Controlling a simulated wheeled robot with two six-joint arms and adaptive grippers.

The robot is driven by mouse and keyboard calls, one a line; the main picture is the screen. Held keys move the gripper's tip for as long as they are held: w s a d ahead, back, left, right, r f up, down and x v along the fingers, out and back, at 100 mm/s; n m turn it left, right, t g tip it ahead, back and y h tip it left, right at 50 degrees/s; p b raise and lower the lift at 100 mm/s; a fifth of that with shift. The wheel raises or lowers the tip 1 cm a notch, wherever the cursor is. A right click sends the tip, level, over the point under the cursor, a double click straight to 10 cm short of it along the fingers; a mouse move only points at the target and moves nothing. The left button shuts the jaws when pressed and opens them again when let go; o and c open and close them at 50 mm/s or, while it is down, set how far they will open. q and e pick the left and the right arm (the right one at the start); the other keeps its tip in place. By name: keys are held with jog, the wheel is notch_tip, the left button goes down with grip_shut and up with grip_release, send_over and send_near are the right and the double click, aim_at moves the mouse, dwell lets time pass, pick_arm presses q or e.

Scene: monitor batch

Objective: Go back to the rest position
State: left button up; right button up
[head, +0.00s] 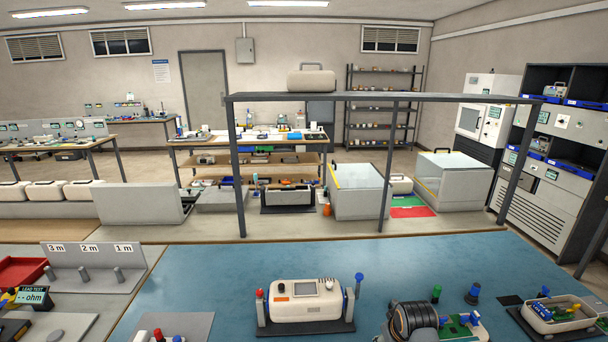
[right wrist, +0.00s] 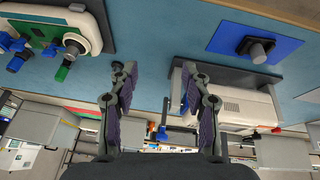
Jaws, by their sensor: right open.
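My right gripper (right wrist: 156,72) shows in the right wrist view with its two dark, purple-padded fingers spread apart. Nothing is between them. My left gripper is in neither view. A cream monitor (head: 305,300) with a small screen stands on a dark base on the blue bench top (head: 220,270) in the head view. A pale boxy device on a dark base (right wrist: 245,105) lies to the right of the right fingers in the wrist view, apparently apart from them.
A black coil (head: 412,320) stands right of the monitor. A cream tray (head: 560,315) with coloured parts is at the far right. A dark-framed overhead shelf (head: 350,97) spans the bench's back. A grey rack (head: 92,265) marked 3 m, 2 m and 1 m is left. Blue surface behind the monitor is clear.

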jog(key=s+f+g, duration=0.1)
jog(key=s, duration=2.3)
jog(key=s+d+f+m+g+b, duration=0.1)
jog(key=s+d+f, duration=0.1)
jog(key=f, duration=1.4)
jog(key=s+d+f+g+b, duration=0.1)
jog(key=s+d+f, duration=0.1)
jog(key=f, duration=1.3)
jog(key=s+f, duration=1.5)
jog(key=s, duration=0.1)
jog(key=shift+s+d+g+b, duration=0.2)
jog(key=shift+s+g+b, duration=0.1)
jog(key=shift+g+b, duration=0.1)
